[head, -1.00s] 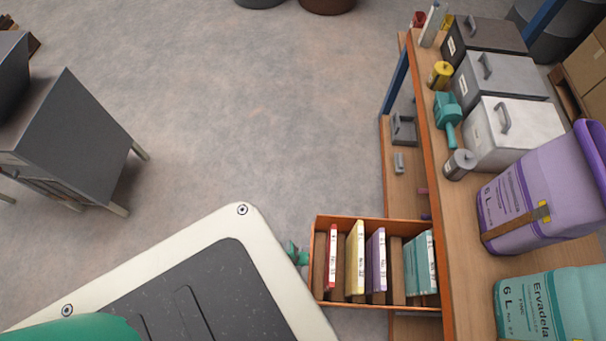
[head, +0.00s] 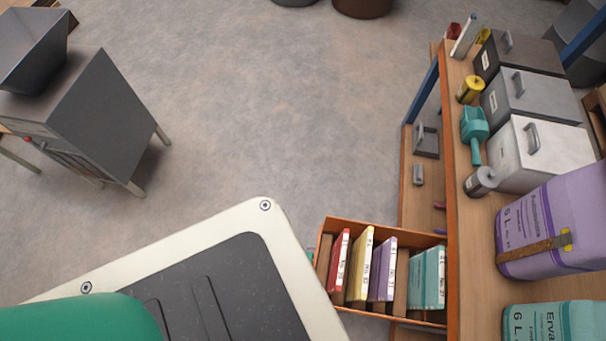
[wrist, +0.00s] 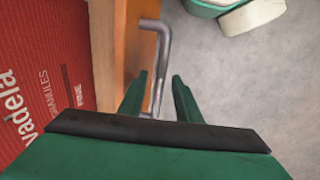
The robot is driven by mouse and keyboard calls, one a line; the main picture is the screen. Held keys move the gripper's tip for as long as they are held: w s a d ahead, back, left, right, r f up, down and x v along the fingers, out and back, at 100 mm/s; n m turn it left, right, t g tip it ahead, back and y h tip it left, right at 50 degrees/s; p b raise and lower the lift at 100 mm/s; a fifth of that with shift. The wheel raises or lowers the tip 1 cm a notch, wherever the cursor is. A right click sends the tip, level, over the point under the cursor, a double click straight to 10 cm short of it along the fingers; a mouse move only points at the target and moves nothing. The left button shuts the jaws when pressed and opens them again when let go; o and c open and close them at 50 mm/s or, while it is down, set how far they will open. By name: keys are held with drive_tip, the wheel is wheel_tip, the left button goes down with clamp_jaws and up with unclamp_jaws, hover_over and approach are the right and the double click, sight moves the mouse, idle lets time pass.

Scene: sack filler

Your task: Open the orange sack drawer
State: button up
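The orange sack drawer (head: 384,228) stands out from the shelf unit in the head view, with several sacks upright in it. In the wrist view its orange front (wrist: 137,45) shows at the left, with a grey bar handle (wrist: 164,60) on it. My gripper (wrist: 160,82) is at this handle with its two green fingers apart, one on each side of the bar. Gaps show beside the bar, and the fingers do not look closed on it. In the head view only a sliver of green shows at the drawer front; the handle is hidden there.
The shelf unit at the right carries lidded bins, a teal scoop (head: 474,126) and a purple sack (head: 550,210). A grey machine (head: 95,110) stands at the left. The floor (head: 270,110) between is clear.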

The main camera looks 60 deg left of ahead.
drive_tip(key=shift+a+r, duration=0.1)
drive_tip(key=shift+r, duration=0.05)
wheel_tip(320, 180, up, 10)
drive_tip(key=s+a, duration=0.1)
drive_tip(key=shift+s+r, duration=0.2)
drive_tip(key=shift+s, duration=0.1)
idle(0.9)
